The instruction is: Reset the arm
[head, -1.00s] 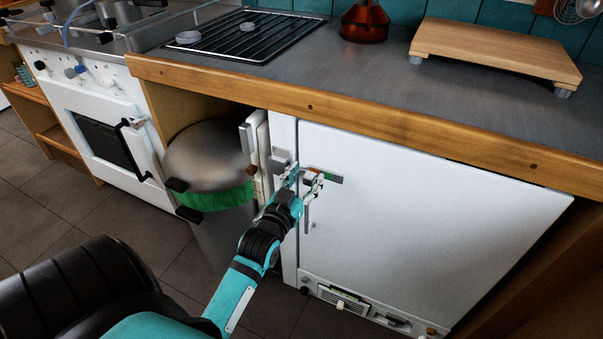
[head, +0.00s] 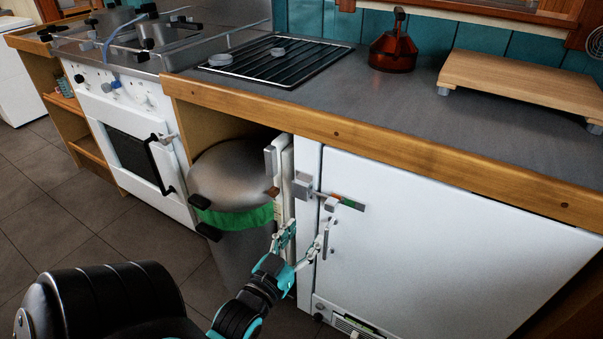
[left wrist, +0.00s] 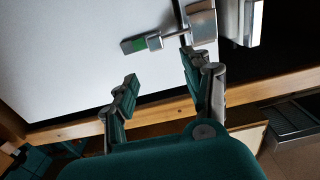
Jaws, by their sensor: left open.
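My left gripper (head: 303,242) is open and empty in front of the left edge of a white cabinet door (head: 430,240). It is just below the door's metal latch (head: 318,194), which has a small green and orange mark, and appears apart from it. In the left wrist view, the two fingers (left wrist: 158,76) are spread, with the latch (left wrist: 180,32) beyond them against the white door (left wrist: 70,50). The door looks shut. My right gripper is not in view.
A metal bin (head: 232,180) with a green band stands left of the cabinet, under the wooden-edged counter (head: 400,150). A white oven (head: 135,145) is farther left. A red kettle (head: 391,50) and wooden board (head: 530,75) sit on the counter. The floor (head: 90,225) at left is clear.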

